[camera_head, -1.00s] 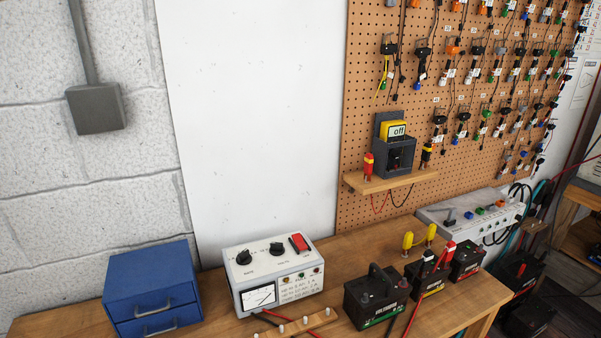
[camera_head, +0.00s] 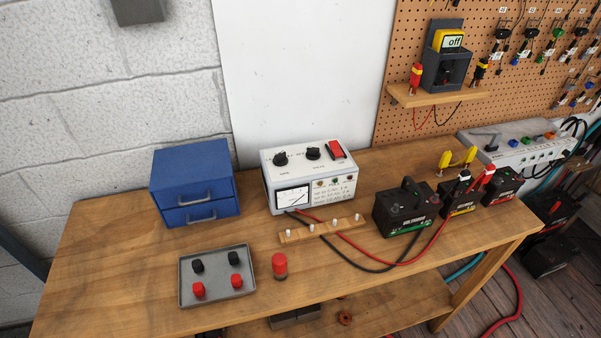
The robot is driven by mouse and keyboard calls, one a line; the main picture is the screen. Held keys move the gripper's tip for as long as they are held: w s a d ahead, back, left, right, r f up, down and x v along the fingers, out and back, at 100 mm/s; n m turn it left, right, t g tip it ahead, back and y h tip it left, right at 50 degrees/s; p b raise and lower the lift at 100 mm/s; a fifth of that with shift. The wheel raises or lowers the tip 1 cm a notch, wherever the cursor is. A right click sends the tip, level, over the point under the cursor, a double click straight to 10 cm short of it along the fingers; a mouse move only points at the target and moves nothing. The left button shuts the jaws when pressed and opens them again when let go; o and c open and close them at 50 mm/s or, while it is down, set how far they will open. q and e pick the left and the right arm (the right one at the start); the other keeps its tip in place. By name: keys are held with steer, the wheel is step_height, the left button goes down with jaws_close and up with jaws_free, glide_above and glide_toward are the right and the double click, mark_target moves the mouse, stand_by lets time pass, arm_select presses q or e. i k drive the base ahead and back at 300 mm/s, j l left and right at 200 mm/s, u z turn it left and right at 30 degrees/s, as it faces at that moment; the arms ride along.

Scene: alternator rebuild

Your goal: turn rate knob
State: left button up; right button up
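A white charger box (camera_head: 307,176) with a slanted top stands on the wooden bench at the back, in the middle of the head view. Its top carries two black knobs: a left knob (camera_head: 280,159), with small lettering below it that is too small to read surely, and a middle knob (camera_head: 313,153). A red rocker switch (camera_head: 336,149) sits at the right of the top. The front has an analog meter (camera_head: 293,197) and several small coloured terminals. Neither of my grippers shows in the view.
A blue two-drawer cabinet (camera_head: 194,184) stands left of the box. In front are a grey tray (camera_head: 217,293) with black and red caps, a red-topped cylinder (camera_head: 279,266) and a wooden strip with posts (camera_head: 322,229). Several batteries (camera_head: 405,207) and cables lie right.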

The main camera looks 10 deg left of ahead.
mark_target(280, 160)
steer(key=k+l+z, duration=0.1)
steer(key=l, duration=0.9)
steer(key=k+l+z, duration=0.15)
steer(key=l, duration=0.4)
